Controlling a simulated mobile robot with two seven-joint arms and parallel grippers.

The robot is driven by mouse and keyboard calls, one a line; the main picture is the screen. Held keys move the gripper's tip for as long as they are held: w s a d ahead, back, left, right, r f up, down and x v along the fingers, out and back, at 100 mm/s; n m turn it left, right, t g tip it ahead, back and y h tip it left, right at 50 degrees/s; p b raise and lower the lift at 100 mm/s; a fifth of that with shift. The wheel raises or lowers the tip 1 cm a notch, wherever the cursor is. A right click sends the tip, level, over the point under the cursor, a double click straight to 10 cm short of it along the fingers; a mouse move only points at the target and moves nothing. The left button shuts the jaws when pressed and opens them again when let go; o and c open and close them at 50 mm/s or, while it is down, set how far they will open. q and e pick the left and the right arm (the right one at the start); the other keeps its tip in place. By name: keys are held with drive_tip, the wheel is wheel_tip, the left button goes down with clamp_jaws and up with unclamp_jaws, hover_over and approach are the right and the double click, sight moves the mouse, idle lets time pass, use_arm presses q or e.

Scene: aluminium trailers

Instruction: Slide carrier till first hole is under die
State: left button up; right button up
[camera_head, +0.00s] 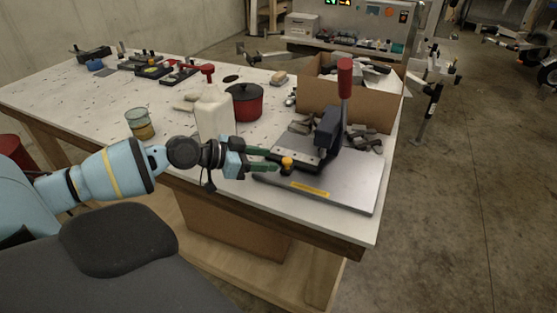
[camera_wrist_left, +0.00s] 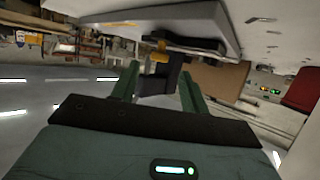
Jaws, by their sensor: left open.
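A bench press (camera_head: 327,135) with a red handle (camera_head: 345,78) stands on a grey base plate (camera_head: 345,190) at the table's front right. A flat carrier (camera_head: 297,149) runs under the press head, with a yellow knob (camera_head: 287,163) at its near left end. The die and the holes are too small to make out. My left gripper (camera_head: 270,161) is open, its green fingers just left of the knob. In the left wrist view the gripper (camera_wrist_left: 160,85) is also open, and a dark block with yellow shows between its fingers. My right gripper is not in view.
A white bottle (camera_head: 214,115) stands close behind my left wrist, and a red pot (camera_head: 245,101) is behind it. A cardboard box (camera_head: 370,105) stands behind the press. Small dark parts (camera_head: 368,142) lie right of the press. A glass jar (camera_head: 140,124) is at the left.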

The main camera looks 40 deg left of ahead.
sight(284, 161)
use_arm(q)
drive_tip(key=shift+x, duration=2.2)
clamp_jaws()
